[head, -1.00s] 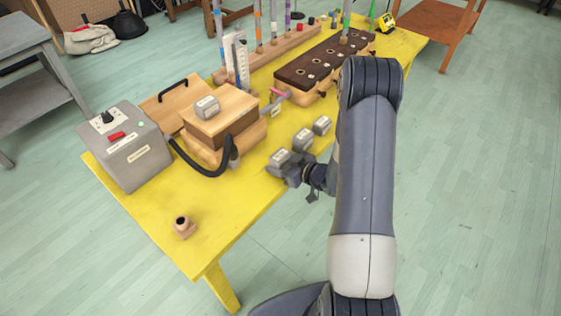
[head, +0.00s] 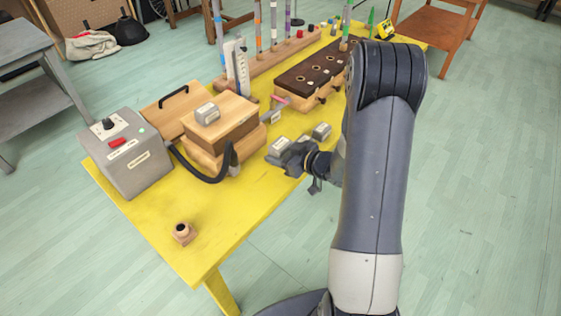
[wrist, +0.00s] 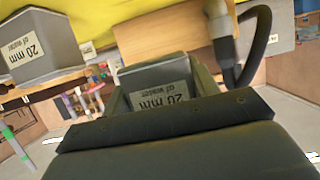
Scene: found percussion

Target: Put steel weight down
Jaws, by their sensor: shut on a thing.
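My gripper (head: 291,154) is shut on a grey steel weight (head: 278,145) near the front edge of the yellow table (head: 225,208). In the wrist view the held weight (wrist: 158,82) sits between the fingers, with a pale label reading "20 mm of water". I cannot tell whether its underside touches the table. A second steel weight (head: 321,131) stands to the right, beyond the gripper. A like-labelled weight shows at the left of the wrist view (wrist: 38,50). Another steel weight (head: 207,113) sits on the wooden box.
The wooden box (head: 220,140) with a black hose (head: 208,179) is left of the gripper. A grey control box (head: 125,155) stands at the table's left end. A small wooden socket (head: 183,233) is near the front corner. Dark-topped wooden block (head: 318,70) lies behind. The front-left tabletop is mostly clear.

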